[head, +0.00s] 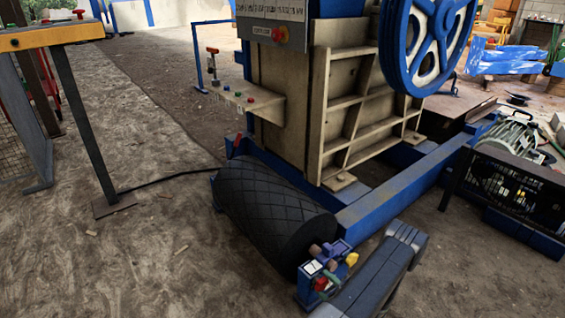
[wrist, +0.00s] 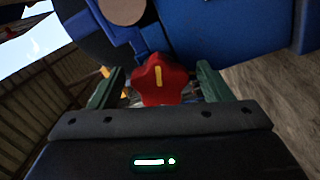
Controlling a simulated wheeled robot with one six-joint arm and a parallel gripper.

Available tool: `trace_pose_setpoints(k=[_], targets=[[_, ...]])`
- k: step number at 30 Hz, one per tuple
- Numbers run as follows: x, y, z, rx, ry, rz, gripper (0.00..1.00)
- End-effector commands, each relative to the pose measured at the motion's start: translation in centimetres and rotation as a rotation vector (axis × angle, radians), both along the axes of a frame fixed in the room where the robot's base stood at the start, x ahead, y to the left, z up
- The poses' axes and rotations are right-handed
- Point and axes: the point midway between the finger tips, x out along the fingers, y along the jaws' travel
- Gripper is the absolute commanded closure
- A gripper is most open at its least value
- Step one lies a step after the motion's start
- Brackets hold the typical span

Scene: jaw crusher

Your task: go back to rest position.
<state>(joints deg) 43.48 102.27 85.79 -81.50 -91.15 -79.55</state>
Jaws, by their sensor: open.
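In the wrist view, my gripper (wrist: 160,68) is open, with one dark green finger on each side of a red star-shaped knob (wrist: 162,80). The knob has a yellow mark across its face. Gaps show between the knob and both fingers, and I cannot tell how deep it sits between them. In the head view, the red knob (head: 320,284) shows low on a small blue control block (head: 308,292) at the near end of the black roller. My grey arm reaches it from the lower right, and my fingers are hard to make out there.
The black roller (head: 265,215) lies beside the crusher's blue base frame (head: 400,190). The beige crusher body (head: 345,110) and blue flywheel (head: 425,45) stand behind. A motor (head: 510,140) is at right. A yellow-topped barrier (head: 50,35) stands at left. Open dirt floor lies between barrier and roller.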

Motion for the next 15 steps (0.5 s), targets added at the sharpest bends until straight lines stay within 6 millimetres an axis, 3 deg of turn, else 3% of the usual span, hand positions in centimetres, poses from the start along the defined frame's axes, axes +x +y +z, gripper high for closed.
trace_pose_setpoints(k=[15], targets=[[0.42,0.49,-0.16,0.297,0.23,-0.001,0.28]])
